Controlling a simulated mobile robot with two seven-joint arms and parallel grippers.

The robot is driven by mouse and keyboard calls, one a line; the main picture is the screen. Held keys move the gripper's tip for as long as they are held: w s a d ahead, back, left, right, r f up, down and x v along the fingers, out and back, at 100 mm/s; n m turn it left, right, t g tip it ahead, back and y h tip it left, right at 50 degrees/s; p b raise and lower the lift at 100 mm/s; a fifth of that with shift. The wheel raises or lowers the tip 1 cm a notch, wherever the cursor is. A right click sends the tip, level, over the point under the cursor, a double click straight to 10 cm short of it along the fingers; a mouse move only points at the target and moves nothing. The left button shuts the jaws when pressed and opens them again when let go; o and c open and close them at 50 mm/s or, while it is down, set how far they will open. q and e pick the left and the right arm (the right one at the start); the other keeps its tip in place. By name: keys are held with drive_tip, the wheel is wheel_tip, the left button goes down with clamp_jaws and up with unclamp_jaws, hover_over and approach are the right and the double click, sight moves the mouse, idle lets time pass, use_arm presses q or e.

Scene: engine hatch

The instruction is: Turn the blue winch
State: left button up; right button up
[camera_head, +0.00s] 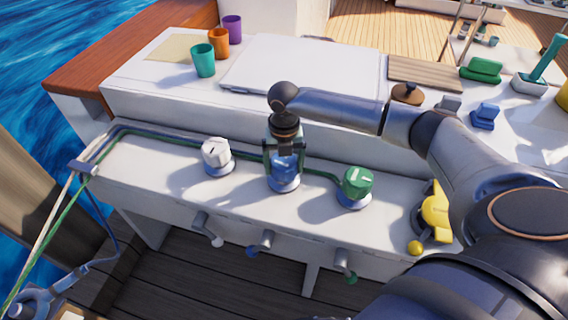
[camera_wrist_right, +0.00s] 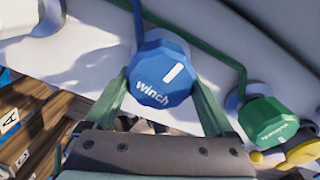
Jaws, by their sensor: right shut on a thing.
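The blue winch (camera_head: 284,172) is a faceted blue knob on the white bench, between a white knob and a green knob. It also shows in the right wrist view (camera_wrist_right: 160,68), with the word "winch" and a white bar mark on its top. My right gripper (camera_head: 284,158) comes down over it from above, and its two green fingers are shut on the knob's sides. In the head view the gripper hides part of the knob's top. My left gripper is not in view.
A white knob (camera_head: 216,154) stands left of the winch and a green knob (camera_head: 356,184) stands right of it, both close. Levers, one of them blue (camera_head: 264,242), stick out below. Three cups, one teal (camera_head: 203,60), stand on the raised deck behind.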

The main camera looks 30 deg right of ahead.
drive_tip(key=m+p, duration=0.2)
drive_tip(key=p, duration=0.2)
drive_tip(key=shift+r, duration=0.4)
drive_tip(key=m+p, duration=0.2)
drive_tip(key=p, duration=0.1)
drive_tip(key=shift+w+f, duration=0.1)
drive_tip(key=shift+m+p, duration=0.85)
drive_tip(key=shift+m, duration=0.15)
drive_tip(key=shift+a+f+m, duration=0.1)
drive_tip(key=shift+m, duration=0.2)
drive_tip(key=shift+w+f+m+p, duration=0.1)
drive_tip(key=shift+m+p, duration=0.5)
drive_tip(key=shift+p, duration=0.1)
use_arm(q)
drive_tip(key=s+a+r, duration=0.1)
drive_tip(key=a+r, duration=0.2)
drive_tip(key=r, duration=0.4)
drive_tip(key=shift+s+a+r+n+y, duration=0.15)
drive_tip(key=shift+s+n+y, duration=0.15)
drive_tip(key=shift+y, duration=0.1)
use_arm(e)
drive_tip(key=o, duration=1.1)
